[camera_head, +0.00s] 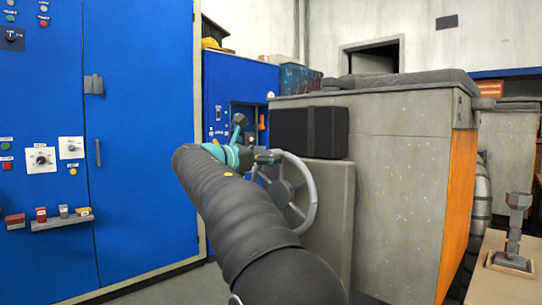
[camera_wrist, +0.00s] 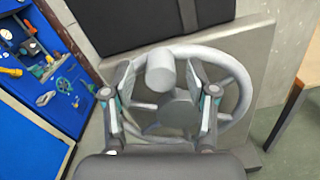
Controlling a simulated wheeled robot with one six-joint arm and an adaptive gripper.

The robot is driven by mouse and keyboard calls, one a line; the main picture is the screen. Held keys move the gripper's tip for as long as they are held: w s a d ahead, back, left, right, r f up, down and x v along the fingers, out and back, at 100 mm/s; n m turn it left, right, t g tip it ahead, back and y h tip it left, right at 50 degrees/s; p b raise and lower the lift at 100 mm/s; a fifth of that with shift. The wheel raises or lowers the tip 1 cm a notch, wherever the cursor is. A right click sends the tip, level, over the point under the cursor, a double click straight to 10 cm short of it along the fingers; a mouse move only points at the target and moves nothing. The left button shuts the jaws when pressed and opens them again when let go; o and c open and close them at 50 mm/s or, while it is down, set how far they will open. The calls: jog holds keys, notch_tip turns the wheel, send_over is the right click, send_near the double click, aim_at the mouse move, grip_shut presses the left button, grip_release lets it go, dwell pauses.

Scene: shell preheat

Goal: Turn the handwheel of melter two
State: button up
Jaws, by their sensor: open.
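The grey spoked handwheel (camera_head: 312,196) is mounted on the side of a grey cabinet in the head view, partly hidden by my arm. In the wrist view the handwheel (camera_wrist: 238,75) fills the middle, with a round crank knob (camera_wrist: 160,72) standing out from its upper rim. My gripper (camera_wrist: 162,92) is open in front of the wheel. Its two fingers are to the left and right of the knob, with gaps on both sides. I cannot tell how deep the knob sits between them. In the head view my gripper (camera_head: 262,157) is at the wheel's upper left, partly hidden.
The large grey melter body (camera_head: 405,190) has a black box (camera_head: 310,132) above the wheel. A blue control cabinet (camera_head: 140,130) stands at left. A bench with a grey lever (camera_head: 514,235) is at right. Some floor is clear below the cabinet.

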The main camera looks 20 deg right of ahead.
jog(key=shift+x, duration=0.9)
grip_shut()
jog(key=shift+s, duration=0.1)
